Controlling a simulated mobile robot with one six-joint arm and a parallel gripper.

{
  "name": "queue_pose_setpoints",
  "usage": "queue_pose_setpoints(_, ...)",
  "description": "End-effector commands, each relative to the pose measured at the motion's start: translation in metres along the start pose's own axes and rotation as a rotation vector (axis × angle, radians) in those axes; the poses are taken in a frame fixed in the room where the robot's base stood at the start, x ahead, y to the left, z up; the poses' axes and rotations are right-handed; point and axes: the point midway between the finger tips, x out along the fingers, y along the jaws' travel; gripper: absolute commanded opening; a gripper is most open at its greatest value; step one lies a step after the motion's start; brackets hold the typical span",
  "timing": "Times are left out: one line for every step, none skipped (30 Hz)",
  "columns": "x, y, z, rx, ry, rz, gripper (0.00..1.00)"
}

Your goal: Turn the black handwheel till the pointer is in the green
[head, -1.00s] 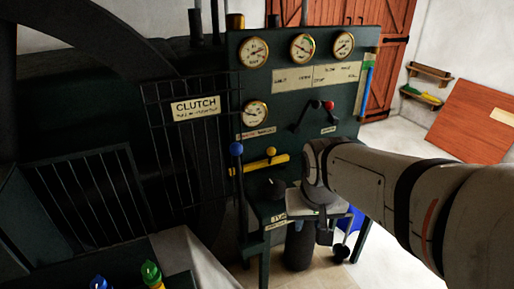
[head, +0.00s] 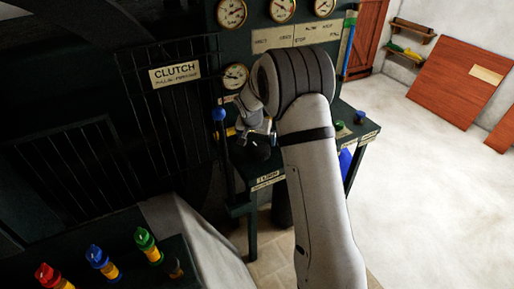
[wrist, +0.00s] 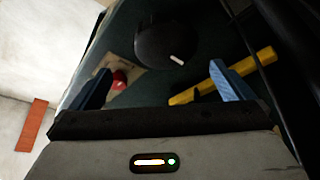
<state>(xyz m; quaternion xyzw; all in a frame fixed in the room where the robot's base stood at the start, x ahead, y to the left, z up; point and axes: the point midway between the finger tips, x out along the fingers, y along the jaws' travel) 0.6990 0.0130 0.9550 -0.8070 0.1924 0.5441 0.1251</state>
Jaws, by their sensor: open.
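A black round wheel or knob (wrist: 166,38) with a white mark shows in the wrist view, just beyond and between my gripper's fingertips and apart from them. I take it for the handwheel. My gripper (wrist: 160,68) is open, one blue-grey finger on each side, with nothing held. In the head view my arm reaches over the small bench, and a dark round thing (head: 257,148) shows beside its end. Dial gauges stand on the dark green panel: left (head: 231,12), middle (head: 283,8), right (head: 324,5) and a lower one (head: 235,77). Their pointers are too small to read.
A yellow bar (wrist: 222,75) crosses near the right finger. A red knob (wrist: 120,80) on a plate is near the left one. A blue-topped lever (head: 219,116) stands left of my arm. The barred clutch guard (head: 150,110) is further left. Floor at right is clear.

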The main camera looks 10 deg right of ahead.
Motion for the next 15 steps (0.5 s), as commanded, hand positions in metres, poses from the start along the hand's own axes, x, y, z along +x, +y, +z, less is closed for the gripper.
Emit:
queue_pose_setpoints(0.009, -0.004, -0.001, 0.005, 0.001, 0.001, 1.00)
queue_pose_setpoints(0.012, -0.005, -0.002, 0.008, 0.002, 0.001, 1.00)
queue_pose_setpoints(0.016, -0.007, -0.003, 0.012, 0.004, 0.001, 1.00)
queue_pose_setpoints(0.018, -0.008, -0.003, 0.015, 0.004, 0.000, 1.00)
queue_pose_setpoints(0.020, -0.009, -0.003, 0.016, 0.005, 0.000, 1.00)
queue_pose_setpoints(0.023, -0.009, -0.003, 0.017, 0.005, 0.000, 1.00)
queue_pose_setpoints(0.025, -0.009, -0.004, 0.017, 0.006, 0.000, 1.00)
queue_pose_setpoints(0.028, -0.009, -0.004, 0.018, 0.006, 0.000, 1.00)
queue_pose_setpoints(0.033, -0.009, -0.004, 0.018, 0.005, 0.000, 1.00)
queue_pose_setpoints(0.037, -0.009, -0.003, 0.017, 0.003, 0.001, 1.00)
queue_pose_setpoints(0.041, -0.009, -0.003, 0.017, 0.003, 0.001, 1.00)
queue_pose_setpoints(0.048, -0.009, -0.003, 0.017, 0.003, 0.001, 1.00)
queue_pose_setpoints(0.053, -0.009, -0.003, 0.017, 0.003, 0.001, 1.00)
queue_pose_setpoints(0.057, -0.009, -0.004, 0.017, 0.004, 0.001, 1.00)
queue_pose_setpoints(0.064, -0.009, -0.003, 0.017, 0.003, 0.001, 1.00)
